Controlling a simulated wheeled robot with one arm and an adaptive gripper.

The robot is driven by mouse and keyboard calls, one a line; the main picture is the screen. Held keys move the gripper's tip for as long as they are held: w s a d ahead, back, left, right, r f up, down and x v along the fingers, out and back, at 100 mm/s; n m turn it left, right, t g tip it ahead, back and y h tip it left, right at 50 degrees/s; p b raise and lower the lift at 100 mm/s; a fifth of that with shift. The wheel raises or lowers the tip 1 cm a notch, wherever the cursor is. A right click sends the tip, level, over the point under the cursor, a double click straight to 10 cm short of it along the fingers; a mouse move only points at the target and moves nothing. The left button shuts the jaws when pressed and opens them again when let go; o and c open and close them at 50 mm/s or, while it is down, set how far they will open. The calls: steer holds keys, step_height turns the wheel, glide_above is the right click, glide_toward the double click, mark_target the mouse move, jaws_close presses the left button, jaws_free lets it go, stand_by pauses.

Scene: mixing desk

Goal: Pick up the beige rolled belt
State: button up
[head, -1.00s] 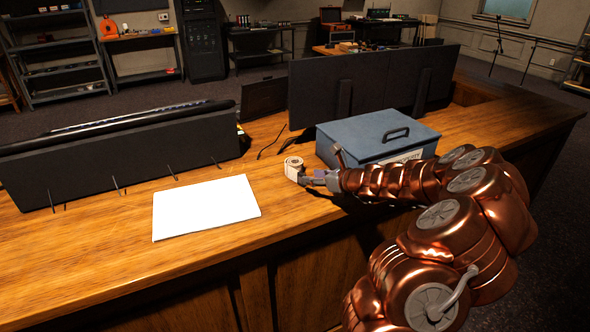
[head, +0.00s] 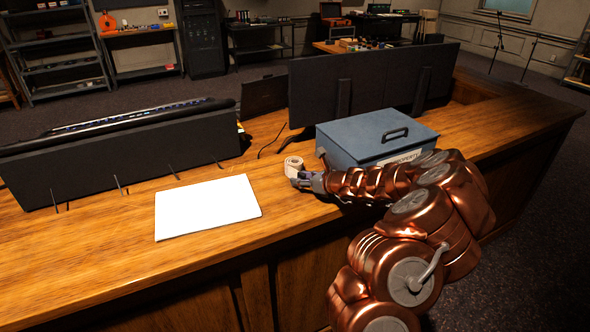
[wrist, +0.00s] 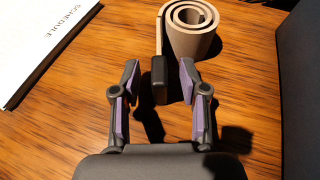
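The beige rolled belt (head: 292,162) stands on its edge on the wooden desk, left of the blue box. In the wrist view the belt (wrist: 190,35) shows as a spiral coil at top centre, with a straight strap end running toward me. A dark block (wrist: 160,80), seemingly its buckle, is at that strap end. My gripper (head: 299,178) is at the near side of the belt. In the wrist view my gripper (wrist: 159,68) is open, its purple-padded fingers on either side of the dark block. I see gaps on both sides; the coil is beyond the fingertips.
The blue box (head: 372,138) stands close to the right of the belt, behind my arm. A white schedule sheet (head: 207,207) lies to the left and also shows in the wrist view (wrist: 35,40). Dark monitors (head: 370,88) stand behind. Bare desk (head: 100,240) lies at the front left.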

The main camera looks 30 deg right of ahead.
jaws_close()
stand_by(0.4)
